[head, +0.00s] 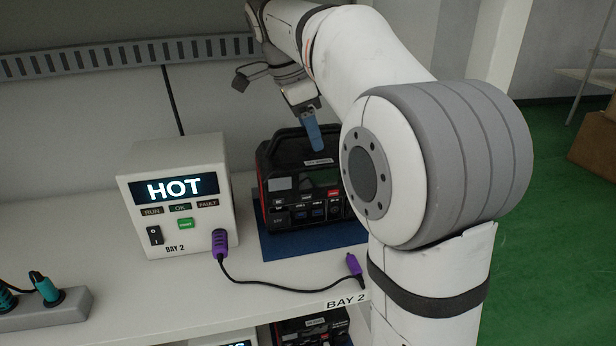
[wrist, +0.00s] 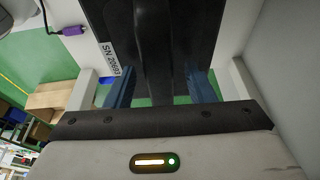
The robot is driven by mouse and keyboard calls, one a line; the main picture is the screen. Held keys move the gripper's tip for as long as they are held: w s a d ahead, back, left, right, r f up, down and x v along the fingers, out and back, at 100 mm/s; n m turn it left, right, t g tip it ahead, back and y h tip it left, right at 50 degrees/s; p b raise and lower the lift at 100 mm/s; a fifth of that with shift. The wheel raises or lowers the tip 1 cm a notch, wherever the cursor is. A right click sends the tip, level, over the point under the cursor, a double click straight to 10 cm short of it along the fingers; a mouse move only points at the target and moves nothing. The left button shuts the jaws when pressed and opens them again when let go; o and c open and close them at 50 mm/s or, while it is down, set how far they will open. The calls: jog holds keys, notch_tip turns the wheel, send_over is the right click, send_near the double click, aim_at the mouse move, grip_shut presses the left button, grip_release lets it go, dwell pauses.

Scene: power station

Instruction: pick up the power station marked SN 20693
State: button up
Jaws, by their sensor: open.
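The power station (head: 300,205) is black with red trim and a top handle (head: 285,140). It stands upright on a blue mat (head: 285,247) on the shelf. In the wrist view its top carries the label SN 20693 (wrist: 110,60). My gripper (head: 314,135) is over its top, pointing down. In the wrist view my gripper (wrist: 160,88) is open, its two blue fingers apart, with the dark handle (wrist: 152,45) running between them. I see no finger pressed on the handle. My arm hides the station's right side in the head view.
A white charger (head: 180,200) reading HOT stands left of the station. Its cable runs from a purple plug (head: 219,242) to a loose purple plug (head: 355,266) near the BAY 2 edge label. A power strip (head: 45,310) lies front left. Another station (head: 310,331) sits below.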

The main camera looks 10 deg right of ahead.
jog(key=shift+d+f, duration=0.15)
jog(key=shift+f, duration=0.1)
jog(key=shift+f, duration=0.25)
dwell(0.3)
grip_shut()
dwell(0.4)
dwell(0.8)
jog(key=shift+r, duration=0.2)
